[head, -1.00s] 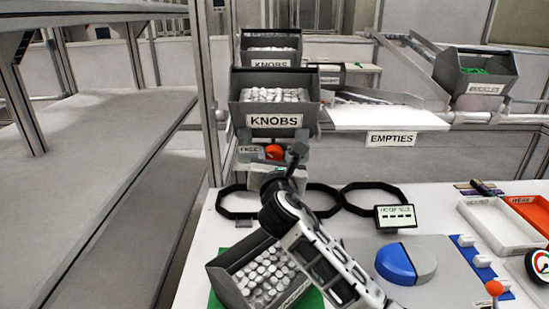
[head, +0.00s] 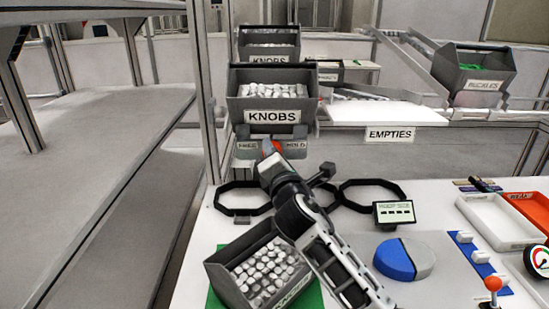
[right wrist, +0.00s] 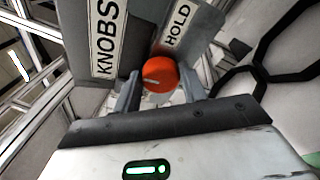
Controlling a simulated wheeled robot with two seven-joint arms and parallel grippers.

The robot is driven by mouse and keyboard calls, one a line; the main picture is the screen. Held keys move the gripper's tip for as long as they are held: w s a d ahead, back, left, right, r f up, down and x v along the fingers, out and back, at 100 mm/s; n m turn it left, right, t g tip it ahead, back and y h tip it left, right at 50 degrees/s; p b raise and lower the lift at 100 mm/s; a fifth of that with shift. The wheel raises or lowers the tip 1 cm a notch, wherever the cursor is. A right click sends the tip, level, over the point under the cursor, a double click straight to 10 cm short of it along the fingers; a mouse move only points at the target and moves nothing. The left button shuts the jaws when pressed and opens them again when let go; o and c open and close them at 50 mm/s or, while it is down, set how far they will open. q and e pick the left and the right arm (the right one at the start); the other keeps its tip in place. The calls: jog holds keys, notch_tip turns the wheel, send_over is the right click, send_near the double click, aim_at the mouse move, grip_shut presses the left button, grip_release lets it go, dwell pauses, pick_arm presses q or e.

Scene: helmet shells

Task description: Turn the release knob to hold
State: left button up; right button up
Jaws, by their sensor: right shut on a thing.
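The release knob (head: 267,147) is orange-red and sits on a grey plate below the front KNOBS bin. The FREE label (head: 247,146) is to its left and the HOLD label (head: 295,145) to its right. In the right wrist view the knob (right wrist: 159,75) has a short white mark, and the HOLD label (right wrist: 178,25) is above and to its right. My right gripper (right wrist: 160,86) is shut on the knob, one finger on each side. In the head view my right gripper (head: 269,158) covers the knob's lower part. My left gripper is in no view.
The front KNOBS bin (head: 236,101) hangs just above the knob. Black rings (head: 371,184) stand near my right arm. A lower bin of white parts (head: 226,287) is on a green mat (head: 219,300). A small display (head: 394,211) and a blue-and-grey disc (head: 397,262) are to the right.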

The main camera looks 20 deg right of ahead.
pick_arm(q)
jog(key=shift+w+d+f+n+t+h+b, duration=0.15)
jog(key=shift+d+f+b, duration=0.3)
jog(key=shift+b, duration=1)
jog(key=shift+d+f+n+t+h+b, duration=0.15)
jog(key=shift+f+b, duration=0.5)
jog(key=shift+b, duration=0.8)
pick_arm(e)
jog(key=shift+d+f+m+t+y, duration=0.15)
jog(key=shift+m+t, duration=0.2)
jog(key=shift+m, duration=1)
jog(key=shift+a+f+m+t+y, duration=0.1)
jog(key=shift+m+t, duration=0.2)
jog(key=shift+m, duration=1.1)
jog(key=shift+d+f+m+t+y, duration=0.15)
jog(key=shift+m+t, duration=0.2)
jog(key=shift+m, duration=1)
jog(key=shift+a, duration=0.1)
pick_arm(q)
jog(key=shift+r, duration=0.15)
pick_arm(e)
jog(key=o, duration=1)
jog(key=shift+c, duration=0.2)
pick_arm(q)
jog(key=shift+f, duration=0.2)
